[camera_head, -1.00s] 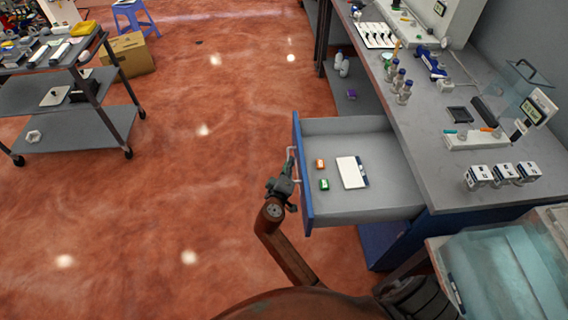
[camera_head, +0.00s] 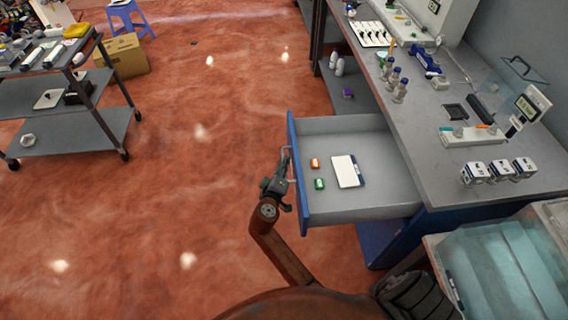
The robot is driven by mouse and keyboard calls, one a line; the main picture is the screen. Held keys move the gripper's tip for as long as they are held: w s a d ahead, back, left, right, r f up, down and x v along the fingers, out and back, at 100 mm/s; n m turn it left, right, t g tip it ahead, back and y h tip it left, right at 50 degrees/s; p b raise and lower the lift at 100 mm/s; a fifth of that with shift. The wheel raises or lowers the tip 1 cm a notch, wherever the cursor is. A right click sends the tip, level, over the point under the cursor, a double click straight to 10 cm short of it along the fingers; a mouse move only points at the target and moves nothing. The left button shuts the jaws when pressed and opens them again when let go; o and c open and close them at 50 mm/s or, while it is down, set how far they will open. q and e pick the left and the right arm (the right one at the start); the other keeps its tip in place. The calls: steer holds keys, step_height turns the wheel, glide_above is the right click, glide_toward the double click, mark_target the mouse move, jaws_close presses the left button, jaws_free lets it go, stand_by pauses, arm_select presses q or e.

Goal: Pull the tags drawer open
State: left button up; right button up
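The drawer (camera_head: 375,206) under the grey workbench stands well out, with its blue front (camera_head: 299,185) facing left. It holds a small orange item (camera_head: 315,163), a small green item (camera_head: 319,184) and a white pad with a dark edge (camera_head: 346,171). No tags label can be read. A pale handle (camera_head: 295,181) shows on the front. My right gripper (camera_head: 285,158) is at this handle, with its fingers along the front's outer side. The fingers are too small to tell whether they grip the handle. My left gripper is not in view.
The workbench (camera_head: 440,170) carries bottles (camera_head: 393,80), several white blocks (camera_head: 498,170) and a clear screen. A bin with teal sheets (camera_head: 500,270) stands at lower right. A grey cart (camera_head: 75,135) and a cardboard box (camera_head: 122,56) are at upper left. The red floor left of the drawer is clear.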

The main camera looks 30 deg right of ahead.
step_height(320, 180, up, 10)
steer(key=shift+s+f, duration=0.1)
steer(key=shift+s, duration=0.05)
steer(key=shift+w, duration=0.2)
steer(key=shift+s, duration=0.1)
stand_by(0.3)
